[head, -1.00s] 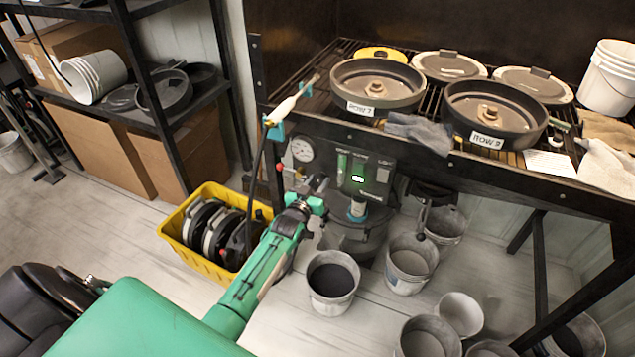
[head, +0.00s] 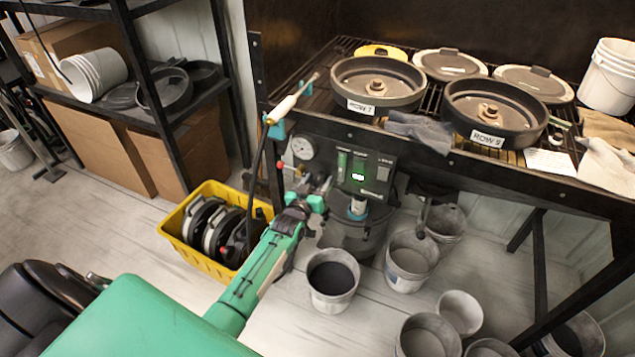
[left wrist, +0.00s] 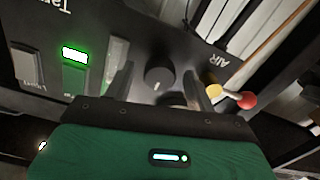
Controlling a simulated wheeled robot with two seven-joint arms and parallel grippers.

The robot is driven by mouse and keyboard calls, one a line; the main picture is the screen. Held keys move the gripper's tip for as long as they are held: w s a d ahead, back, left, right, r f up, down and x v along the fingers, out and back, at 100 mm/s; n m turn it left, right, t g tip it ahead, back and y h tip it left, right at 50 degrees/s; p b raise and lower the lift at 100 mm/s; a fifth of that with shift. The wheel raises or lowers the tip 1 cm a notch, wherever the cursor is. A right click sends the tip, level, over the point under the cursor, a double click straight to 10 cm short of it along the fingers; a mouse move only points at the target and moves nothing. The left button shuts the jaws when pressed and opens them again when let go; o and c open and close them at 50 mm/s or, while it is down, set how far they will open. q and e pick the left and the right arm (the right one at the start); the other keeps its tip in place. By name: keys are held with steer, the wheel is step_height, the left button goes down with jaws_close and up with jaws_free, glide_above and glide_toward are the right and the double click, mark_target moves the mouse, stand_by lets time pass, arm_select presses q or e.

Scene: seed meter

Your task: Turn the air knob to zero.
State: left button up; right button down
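The air knob (left wrist: 159,78) is a dark round knob with a pale mark on its face, on the dark panel beside the AIR label (left wrist: 231,56) in the left wrist view. My left gripper (head: 320,188) is at the lower left of the control panel (head: 366,170) in the head view and hides the knob there. In the left wrist view its dark fingers stand apart, one on each side of the knob, with gaps showing. A second dark round part (left wrist: 172,98) shows partly below the knob. My right gripper is in neither view.
A pressure gauge (head: 302,148) sits left of the panel. A red-tipped fitting (left wrist: 246,100) is near the right finger. The bench edge (head: 440,158) overhangs the panel. A yellow crate (head: 176,243) and several buckets stand on the floor.

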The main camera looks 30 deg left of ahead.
arm_select(q)
steer(key=shift+s, duration=0.1)
steer(key=s, duration=1.3)
steer(key=shift+s+d+b, duration=0.3)
steer(key=shift+d, duration=0.1)
